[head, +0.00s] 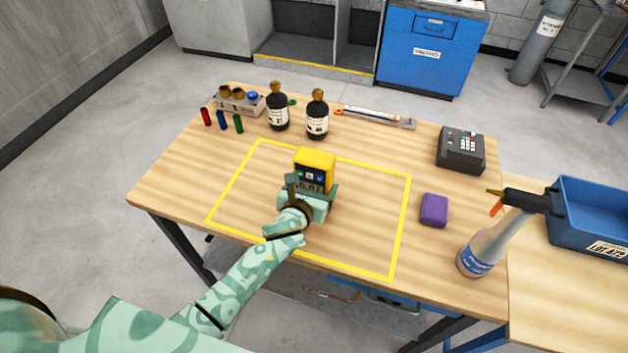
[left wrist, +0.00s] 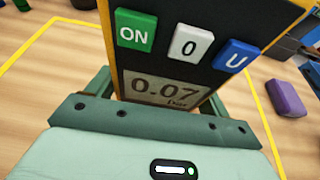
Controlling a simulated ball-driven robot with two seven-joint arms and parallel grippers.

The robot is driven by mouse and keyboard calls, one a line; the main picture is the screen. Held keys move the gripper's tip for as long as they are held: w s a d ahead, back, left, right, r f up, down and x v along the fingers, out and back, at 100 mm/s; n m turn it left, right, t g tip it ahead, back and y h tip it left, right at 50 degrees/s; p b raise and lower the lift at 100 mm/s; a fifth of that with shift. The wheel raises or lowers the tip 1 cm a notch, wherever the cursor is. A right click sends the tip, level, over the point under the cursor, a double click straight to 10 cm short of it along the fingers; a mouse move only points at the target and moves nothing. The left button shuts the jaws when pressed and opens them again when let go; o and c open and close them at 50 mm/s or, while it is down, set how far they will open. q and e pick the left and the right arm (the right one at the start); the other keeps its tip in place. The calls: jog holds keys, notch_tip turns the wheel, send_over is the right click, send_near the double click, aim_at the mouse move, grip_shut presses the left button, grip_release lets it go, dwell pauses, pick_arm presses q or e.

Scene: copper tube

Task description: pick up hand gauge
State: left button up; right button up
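The hand gauge (head: 316,160) is a yellow-cased box with a dark face, near the middle of the yellow outline on the table. In the left wrist view the hand gauge (left wrist: 190,55) fills the upper middle, showing green, white and blue buttons and a display reading 0.07. My left gripper (head: 313,187) is at the gauge's near side, with one finger on each side of its lower part. In the left wrist view the left gripper (left wrist: 160,97) has its fingers close along the gauge's sides; whether they press on it is unclear. My right gripper is not in view.
Two dark bottles (head: 317,115) and a small tray (head: 238,100) stand at the back left. A purple block (head: 433,210), a spray bottle (head: 487,247) and a dark device (head: 461,149) are to the right. A blue bin (head: 592,218) is on the side table. Wood inside the outline (head: 365,215) is clear.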

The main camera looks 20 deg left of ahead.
aim_at(310, 181)
pick_arm(q)
jog(key=c, duration=0.5)
jog(key=shift+c, duration=0.4)
jog(key=shift+r, duration=0.2)
notch_tip(310, 181, up, 4)
jog(key=shift+f+p, duration=0.15)
jog(key=shift+p, duration=1.1)
jog(key=s+r+p, duration=0.1)
jog(key=s+r, duration=0.1)
jog(key=r, duration=0.1)
jog(key=s+r+p, duration=0.2)
jog(key=s+r, duration=0.1)
jog(key=shift+s+a+r+p, duration=0.1)
jog(key=shift+s+p, duration=0.1)
jog(key=shift+p, duration=0.1)
jog(key=v, duration=0.9)
jog(key=shift+p, duration=0.45)
